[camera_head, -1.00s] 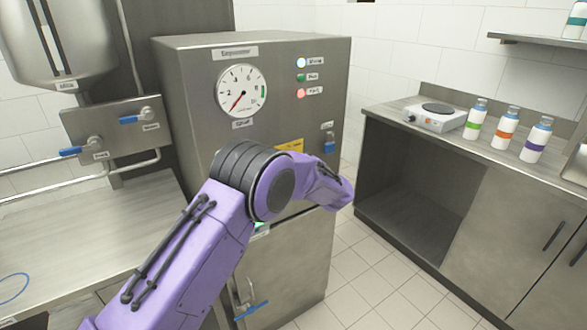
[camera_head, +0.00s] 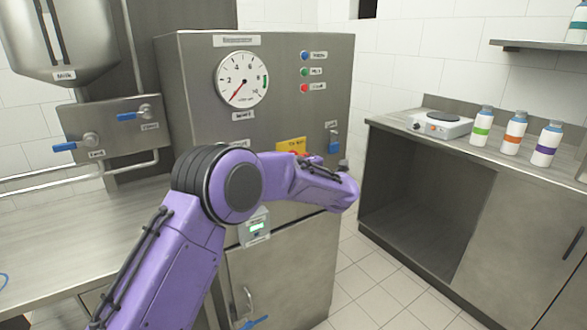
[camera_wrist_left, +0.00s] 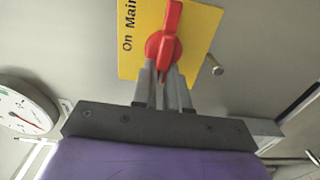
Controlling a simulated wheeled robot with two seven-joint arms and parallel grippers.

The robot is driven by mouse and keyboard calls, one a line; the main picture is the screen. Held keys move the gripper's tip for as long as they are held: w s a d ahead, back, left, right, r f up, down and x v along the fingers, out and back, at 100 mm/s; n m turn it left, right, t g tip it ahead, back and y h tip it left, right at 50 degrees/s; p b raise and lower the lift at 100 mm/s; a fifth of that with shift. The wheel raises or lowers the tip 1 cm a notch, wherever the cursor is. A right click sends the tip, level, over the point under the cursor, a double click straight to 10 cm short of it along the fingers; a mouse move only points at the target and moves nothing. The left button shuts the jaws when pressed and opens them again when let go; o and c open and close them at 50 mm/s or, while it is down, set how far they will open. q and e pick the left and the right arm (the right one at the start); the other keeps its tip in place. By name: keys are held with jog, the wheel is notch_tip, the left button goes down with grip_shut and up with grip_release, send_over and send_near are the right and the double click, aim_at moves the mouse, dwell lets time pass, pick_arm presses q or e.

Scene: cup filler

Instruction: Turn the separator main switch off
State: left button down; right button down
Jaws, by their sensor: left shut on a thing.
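The red main switch (camera_wrist_left: 172,20) sits on a yellow plate (camera_wrist_left: 205,25) marked "On Main" on the steel separator cabinet (camera_head: 195,90). My left gripper (camera_wrist_left: 164,72) is shut on the switch's red knob, its grey fingers on both sides. In the left wrist view the handle points up, along the line of the label's text. In the head view a bit of the red switch (camera_head: 298,154) shows above my purple forearm, which hides the fingers. The blue, green and red lamps (camera_head: 304,72) all look unlit. My right gripper is not in view.
A dial gauge (camera_head: 242,78) is on the cabinet above my arm. A blue padlock-like part (camera_head: 334,144) hangs to the right of the switch. Blue-handled valves (camera_head: 126,116) are at left. A hotplate (camera_head: 441,124) and bottles (camera_head: 515,132) stand on the right counter.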

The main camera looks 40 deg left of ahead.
pick_arm(q)
jog(key=shift+f, duration=0.1)
dwell(0.4)
jog(key=c, duration=1.1)
grip_release()
jog(key=shift+c, duration=0.2)
jog(key=b+v, duration=0.1)
jog(key=v, duration=0.9)
jog(key=shift+d+b, duration=0.3)
jog(key=shift+s, duration=0.1)
